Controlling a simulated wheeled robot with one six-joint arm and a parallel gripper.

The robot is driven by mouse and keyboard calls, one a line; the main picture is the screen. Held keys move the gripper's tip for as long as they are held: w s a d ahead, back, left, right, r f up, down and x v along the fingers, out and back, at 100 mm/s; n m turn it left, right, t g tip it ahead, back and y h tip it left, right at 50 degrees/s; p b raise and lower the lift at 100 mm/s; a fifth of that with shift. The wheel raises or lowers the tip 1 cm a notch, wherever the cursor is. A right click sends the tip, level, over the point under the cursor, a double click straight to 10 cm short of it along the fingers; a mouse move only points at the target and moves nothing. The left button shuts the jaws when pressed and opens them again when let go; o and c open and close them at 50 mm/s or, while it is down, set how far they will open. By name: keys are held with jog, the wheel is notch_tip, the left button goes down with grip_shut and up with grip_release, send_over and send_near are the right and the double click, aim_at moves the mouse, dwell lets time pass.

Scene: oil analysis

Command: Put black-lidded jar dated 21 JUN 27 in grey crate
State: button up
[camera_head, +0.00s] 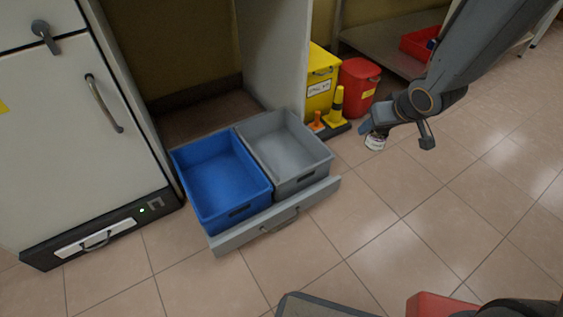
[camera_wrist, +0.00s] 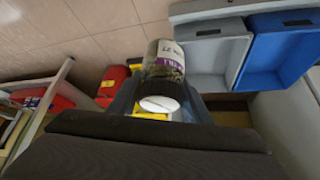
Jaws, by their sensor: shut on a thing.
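My gripper (camera_head: 374,131) is shut on a small jar (camera_head: 375,143), held in the air to the right of the crates. In the wrist view the jar (camera_wrist: 164,72) sits between the fingers of my gripper (camera_wrist: 160,100). It has a white and purple label with dark print that seems to end in 27; the rest of the date is not readable. The grey crate (camera_head: 291,151) stands empty in a pulled-out drawer, right of the blue crate. It also shows in the wrist view (camera_wrist: 205,60), right of the jar.
The blue crate (camera_head: 219,180) is empty, beside the grey one in the drawer (camera_head: 278,216). A yellow bin (camera_head: 321,85), a red bin (camera_head: 359,84) and a yellow post (camera_head: 337,105) stand behind the grey crate. A cabinet (camera_head: 62,130) is at left.

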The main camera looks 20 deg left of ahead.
jog(key=s+a+f+n+g+y, duration=0.1)
jog(key=a+f+n, duration=0.3)
jog(key=a, duration=0.5)
jog(key=s+a+f+n+g+y, duration=0.1)
jog(key=s+a+f+n+g, duration=0.1)
jog(key=a+f, duration=0.4)
jog(key=s+a+f+n+g+y, duration=0.1)
jog(key=s+a+f+n, duration=0.3)
jog(key=a, duration=0.8)
jog(key=shift+s+f+n+g+y, duration=0.35)
jog(key=shift+f+n+g, duration=0.2)
jog(key=shift+n+g, duration=0.2)
jog(key=shift+w, duration=0.2)
